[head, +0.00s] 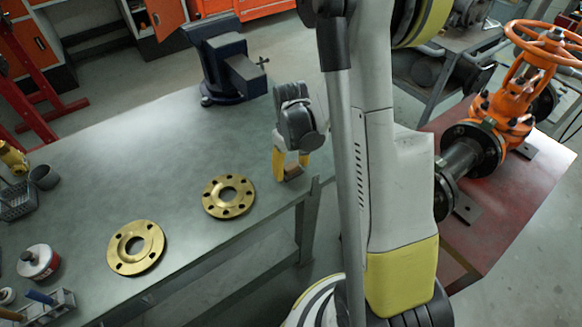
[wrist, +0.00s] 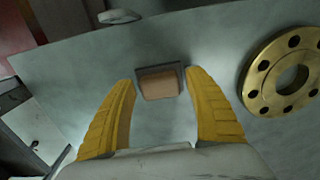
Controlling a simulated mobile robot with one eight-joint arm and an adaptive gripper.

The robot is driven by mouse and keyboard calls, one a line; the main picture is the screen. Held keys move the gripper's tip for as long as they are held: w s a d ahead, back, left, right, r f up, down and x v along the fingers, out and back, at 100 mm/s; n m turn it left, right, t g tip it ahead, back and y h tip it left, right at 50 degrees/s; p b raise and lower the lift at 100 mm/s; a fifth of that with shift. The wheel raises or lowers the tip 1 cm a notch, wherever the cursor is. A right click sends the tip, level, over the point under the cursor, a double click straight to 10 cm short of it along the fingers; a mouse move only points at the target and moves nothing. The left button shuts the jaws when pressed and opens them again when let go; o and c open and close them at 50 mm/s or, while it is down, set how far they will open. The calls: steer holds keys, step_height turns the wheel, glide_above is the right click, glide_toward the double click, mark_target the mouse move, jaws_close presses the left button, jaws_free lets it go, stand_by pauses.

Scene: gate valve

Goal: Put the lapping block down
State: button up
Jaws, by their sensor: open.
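The lapping block (wrist: 160,84) is a small brown block with a dark grey border, lying between and just beyond my fingertips in the wrist view. In the head view the block (head: 293,171) shows at the table's right edge, beside my yellow fingers. My gripper (wrist: 159,82) is open, one yellow finger to each side of the block with a gap at each. In the head view my gripper (head: 291,166) points down at the grey table (head: 130,180). Whether the block rests fully on the table is hard to tell.
Two brass flanges (head: 229,196) (head: 136,247) lie on the table to the left. A dark blue vise (head: 230,70) stands at the back. An orange gate valve (head: 500,110) sits on a red table at right. The middle of the grey table is clear.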

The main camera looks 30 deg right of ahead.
mark_target(291, 166)
steer(key=shift+r, duration=0.1)
step_height(291, 166, up, 12)
steer(key=p, duration=0.5)
steer(key=s+a+r+t, duration=0.7)
steer(key=s+a+r, duration=0.3)
steer(key=a+r, duration=0.3)
steer(key=shift+s+a+r, duration=0.25)
steer(key=shift+s+r, duration=0.15)
steer(key=shift+r, duration=0.55)
